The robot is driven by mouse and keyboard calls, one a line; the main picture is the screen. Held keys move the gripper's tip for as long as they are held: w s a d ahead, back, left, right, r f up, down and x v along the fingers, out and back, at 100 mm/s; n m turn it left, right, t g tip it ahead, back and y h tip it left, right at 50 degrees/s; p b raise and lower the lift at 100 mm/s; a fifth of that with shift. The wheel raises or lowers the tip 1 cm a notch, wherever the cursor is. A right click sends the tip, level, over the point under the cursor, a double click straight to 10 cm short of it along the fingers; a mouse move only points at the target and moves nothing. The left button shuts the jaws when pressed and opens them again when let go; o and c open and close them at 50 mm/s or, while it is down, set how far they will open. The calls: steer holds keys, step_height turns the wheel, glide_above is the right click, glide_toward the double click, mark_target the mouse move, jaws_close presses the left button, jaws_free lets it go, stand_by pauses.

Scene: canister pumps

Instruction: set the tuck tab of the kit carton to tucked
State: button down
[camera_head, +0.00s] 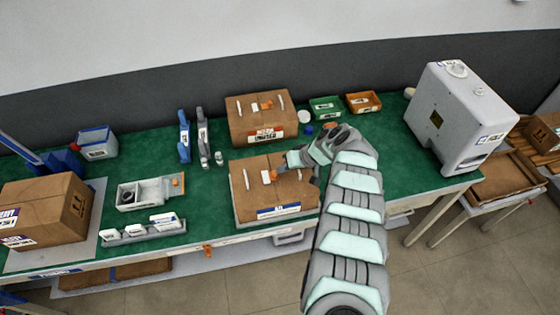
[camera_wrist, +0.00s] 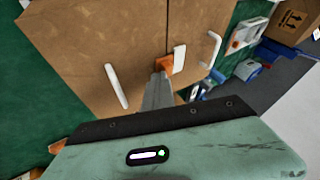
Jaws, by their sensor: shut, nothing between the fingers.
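The front brown carton (camera_head: 250,194) has a blue label on its front and stands in the middle of the green bench. Its top has two flaps meeting at a seam, with an orange piece and a white tab (camera_head: 266,177) near the middle; the tab also shows in the wrist view (camera_wrist: 179,58). I cannot read the label well enough to confirm it is the kit carton. My gripper (camera_head: 285,168) is shut and empty, low over the carton top. In the wrist view its fingertips (camera_wrist: 161,75) are at the orange piece (camera_wrist: 165,66); contact is unclear. Whether the tab is tucked is unclear.
A second brown carton (camera_head: 262,118) with an orange label stands behind. White handles (camera_wrist: 116,86) rise from the front carton's top. Green (camera_head: 325,108) and orange (camera_head: 363,101) bins stand behind right. A white machine (camera_head: 455,120) is at right, a closed carton (camera_head: 45,210) at left.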

stand_by(0.4)
steer(key=shift+s+d+r+p, duration=0.15)
steer(key=shift+d+r+p, duration=0.05)
steer(key=shift+r+p, duration=0.45)
steer(key=p+v, duration=0.8)
steer(key=p, duration=0.1)
steer(key=shift+d, duration=0.35)
steer(key=shift+s, duration=0.1)
